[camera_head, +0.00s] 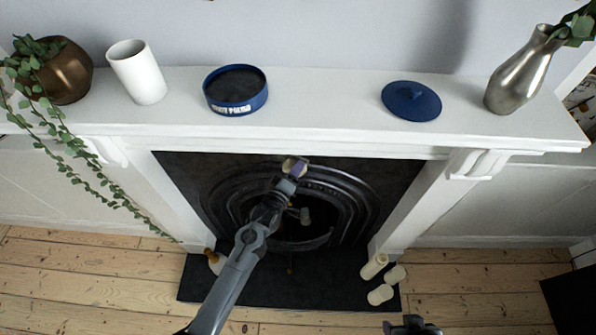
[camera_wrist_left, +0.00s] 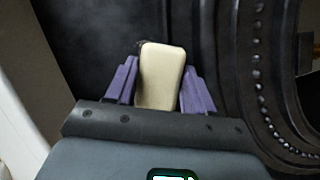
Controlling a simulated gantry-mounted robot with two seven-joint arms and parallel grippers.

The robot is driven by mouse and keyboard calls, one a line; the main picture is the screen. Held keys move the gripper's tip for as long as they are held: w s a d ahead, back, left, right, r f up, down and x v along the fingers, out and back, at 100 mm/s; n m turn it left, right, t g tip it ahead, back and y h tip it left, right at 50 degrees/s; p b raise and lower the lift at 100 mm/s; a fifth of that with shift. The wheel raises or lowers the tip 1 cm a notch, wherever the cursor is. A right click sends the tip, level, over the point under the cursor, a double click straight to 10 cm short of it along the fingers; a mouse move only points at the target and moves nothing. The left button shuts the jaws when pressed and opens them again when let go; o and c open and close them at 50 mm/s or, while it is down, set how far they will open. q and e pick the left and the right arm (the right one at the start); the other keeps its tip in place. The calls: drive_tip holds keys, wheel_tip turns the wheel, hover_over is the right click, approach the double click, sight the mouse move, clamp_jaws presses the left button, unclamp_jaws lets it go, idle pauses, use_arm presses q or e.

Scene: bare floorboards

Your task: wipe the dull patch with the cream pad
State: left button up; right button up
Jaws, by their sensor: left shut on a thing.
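The cream pad (camera_head: 291,162) is held between the purple fingers of my left gripper (camera_head: 297,170), at the upper part of the black fireplace insert (camera_head: 335,185). In the left wrist view, the pad (camera_wrist_left: 161,75) stands between the two fingers (camera_wrist_left: 160,88), with the dark iron surface (camera_wrist_left: 95,40) behind it. I cannot tell whether the pad touches the iron. That surface looks hazy grey in places, but I cannot make out a clear edge of the dull patch. A dark part of what seems my right gripper (camera_head: 412,326) shows at the bottom edge; its fingers are unclear.
The white mantelpiece (camera_head: 320,95) above carries a copper pot (camera_head: 68,75) with trailing ivy, a white vase (camera_head: 138,72), a blue tin (camera_head: 236,95), its blue lid (camera_head: 411,101) and a metal vase (camera_head: 518,78). Several cream candles (camera_head: 379,294) are on the dark hearth's right.

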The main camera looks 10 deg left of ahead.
sight(285, 169)
use_arm(q)
drive_tip(key=shift+s+a+r+p, duration=0.1)
drive_tip(key=shift+a+p, duration=0.4)
drive_tip(key=shift+a, duration=0.9)
drive_tip(key=shift+s+a+p, duration=0.2)
drive_tip(key=shift+a+p, duration=0.4)
drive_tip(key=shift+a, duration=1.4)
drive_tip(key=shift+s+a+p, duration=0.2)
drive_tip(key=shift+a+p, duration=0.3)
drive_tip(key=shift+a, duration=0.95)
drive_tip(key=shift+r+p, duration=0.8)
drive_tip(key=shift+p, duration=0.1)
drive_tip(key=shift+w+d, duration=0.2)
drive_tip(key=shift+d, duration=1.5)
drive_tip(key=shift+w+d, duration=0.2)
drive_tip(key=shift+d, duration=2.2)
drive_tip(key=shift+w+d+f+b, duration=0.1)
drive_tip(key=shift+d+b, duration=0.1)
drive_tip(key=shift+d, duration=0.55)
drive_tip(key=shift+w+d+r+b, duration=0.15)
drive_tip(key=shift+d+b, duration=0.1)
drive_tip(key=shift+d, duration=0.45)
drive_tip(key=shift+w+d+f+b, duration=0.1)
drive_tip(key=shift+d+f+b, duration=0.1)
drive_tip(key=shift+d, duration=1.15)
